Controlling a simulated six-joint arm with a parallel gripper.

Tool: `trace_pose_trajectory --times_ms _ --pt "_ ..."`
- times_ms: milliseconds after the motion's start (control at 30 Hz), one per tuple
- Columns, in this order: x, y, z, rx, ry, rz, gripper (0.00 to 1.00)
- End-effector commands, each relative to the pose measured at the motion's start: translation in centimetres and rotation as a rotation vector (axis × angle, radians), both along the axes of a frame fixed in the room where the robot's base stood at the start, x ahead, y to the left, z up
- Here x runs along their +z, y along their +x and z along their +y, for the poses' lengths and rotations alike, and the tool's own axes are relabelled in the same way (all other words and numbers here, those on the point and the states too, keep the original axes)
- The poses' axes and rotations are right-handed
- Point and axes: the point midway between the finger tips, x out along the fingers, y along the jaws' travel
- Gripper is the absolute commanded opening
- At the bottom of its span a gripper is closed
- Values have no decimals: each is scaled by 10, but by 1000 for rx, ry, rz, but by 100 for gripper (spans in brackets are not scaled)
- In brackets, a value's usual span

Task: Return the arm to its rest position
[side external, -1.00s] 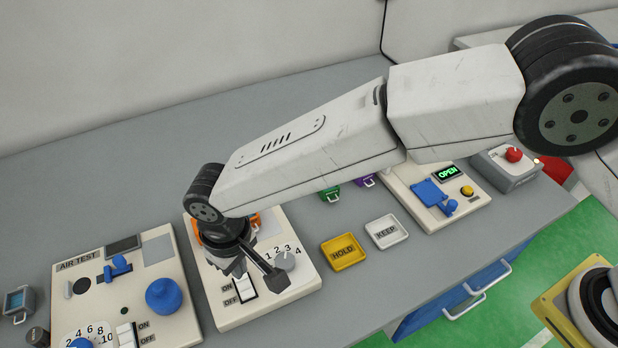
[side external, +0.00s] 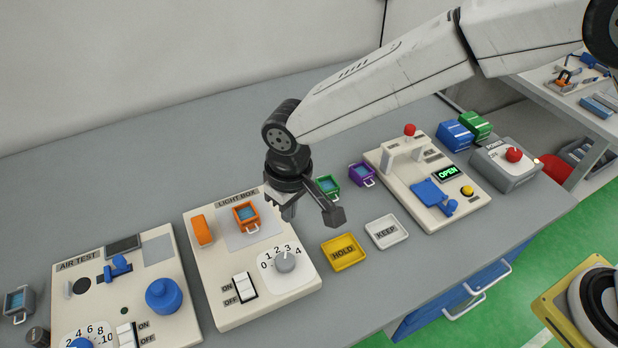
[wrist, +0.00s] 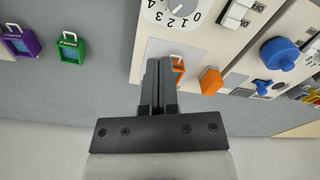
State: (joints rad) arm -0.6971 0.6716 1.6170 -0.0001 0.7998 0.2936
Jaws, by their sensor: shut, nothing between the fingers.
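My gripper (side external: 289,212) is above the right edge of the light box panel (side external: 215,299), pointing down and empty. In the wrist view, its two fingers (wrist: 159,66) are together. An orange-framed mask piece (side external: 246,215) lies on the light box's pale pad, left of my gripper; the fingers partly hide it in the wrist view (wrist: 178,68). The light box has a dial (side external: 285,261) and an ON/OFF switch (side external: 244,286).
The air test panel (side external: 120,290) stands at left. The HOLD tray (side external: 343,252) and KEEP tray (side external: 386,232) are to the right. Green (side external: 327,187) and purple (side external: 361,174) pieces lie behind them. A press panel reading OPEN (side external: 428,180) stands farther right.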

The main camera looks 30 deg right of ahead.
Motion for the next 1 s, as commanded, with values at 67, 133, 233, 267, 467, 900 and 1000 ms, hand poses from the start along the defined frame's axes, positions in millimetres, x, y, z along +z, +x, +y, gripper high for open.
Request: trace_pose_trajectory --times_ms 67,133,233,267,467,900,1000 --pt "7 7 -35 -41 8 -12 0" --pt "12 9 -64 -70 14 -24 0" --pt "18 9 -104 -114 22 -42 0" --pt "19 8 -115 -125 24 -48 0" --pt "27 -9 -190 -210 33 -85 0" --pt "27 -87 -309 -375 26 -165 0" --pt "26 -98 -319 -395 24 -176 0"
